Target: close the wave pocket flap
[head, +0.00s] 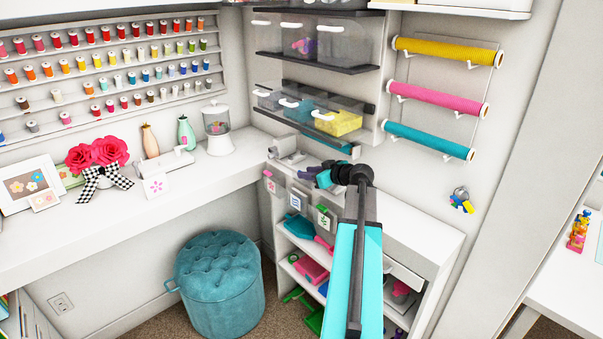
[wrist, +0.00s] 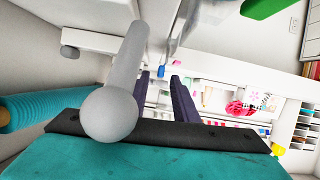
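Three pale pockets hang in a row on the cabinet's left side in the head view. The middle one (head: 298,201) has a label with blue lines and looks like the wave pocket. The flower pocket (head: 271,187) is left of it and the leaf pocket (head: 325,222) right. I cannot tell how far the middle flap is open. My gripper (head: 312,174) is just above and behind the middle pocket, over the cabinet top. In the wrist view its dark purple fingers (wrist: 162,98) are apart, with nothing seen held between them. The wave pocket is not clearly seen there.
A grey rod with a round end (wrist: 112,110) crosses close before the wrist camera. A white device (head: 287,150) stands on the cabinet top (head: 425,238) near my gripper. Clear bins (head: 335,118) hang behind. A teal stool (head: 220,280) stands in front left.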

